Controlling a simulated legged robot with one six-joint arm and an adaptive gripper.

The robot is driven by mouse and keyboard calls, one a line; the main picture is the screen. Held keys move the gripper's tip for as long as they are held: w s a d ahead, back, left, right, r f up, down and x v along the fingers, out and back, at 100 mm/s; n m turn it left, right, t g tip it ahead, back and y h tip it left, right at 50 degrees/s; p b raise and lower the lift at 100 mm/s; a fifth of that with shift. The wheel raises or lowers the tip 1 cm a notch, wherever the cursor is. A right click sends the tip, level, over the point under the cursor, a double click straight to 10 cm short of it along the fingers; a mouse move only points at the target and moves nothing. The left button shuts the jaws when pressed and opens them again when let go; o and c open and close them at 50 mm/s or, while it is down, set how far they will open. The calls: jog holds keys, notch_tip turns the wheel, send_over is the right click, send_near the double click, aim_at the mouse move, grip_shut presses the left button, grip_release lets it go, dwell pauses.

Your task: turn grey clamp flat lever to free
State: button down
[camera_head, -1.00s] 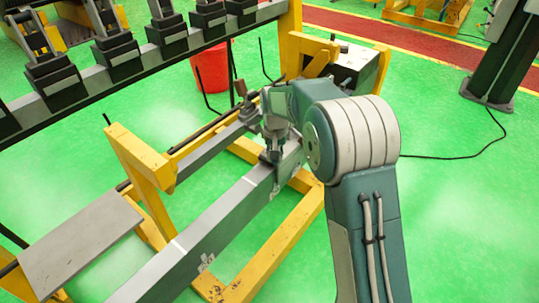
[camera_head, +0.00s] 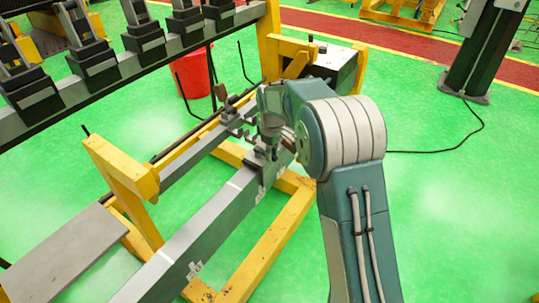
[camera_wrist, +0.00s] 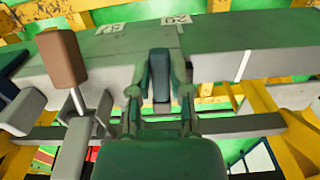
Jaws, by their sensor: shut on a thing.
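In the wrist view my gripper (camera_wrist: 160,92) is shut on a dark grey flat lever (camera_wrist: 160,68), which stands upright between the two fingers. The lever sits at the side of a long grey beam (camera_wrist: 215,60). In the head view my gripper (camera_head: 262,155) is at the top of the same beam (camera_head: 205,232), towards its far end. The lever's pivot and the clamp body under it are hidden behind my gripper, so I cannot tell its exact angle.
A brown-handled clamp (camera_wrist: 61,60) stands close left of my gripper in the wrist view. A yellow frame (camera_head: 255,255) carries the beam. A rack of dark blocks (camera_head: 105,65) and a red bucket (camera_head: 190,78) are behind.

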jog(key=shift+w+r+n, duration=0.1)
jog(key=shift+w+n, duration=0.1)
jog(key=shift+n, duration=0.2)
jog(key=c, duration=0.6)
grip_release()
jog(key=shift+a, duration=0.15)
jog(key=shift+o, duration=0.2)
jog(key=shift+r, duration=0.15)
notch_tip(320, 180, up, 11)
jog(key=shift+r, duration=0.2)
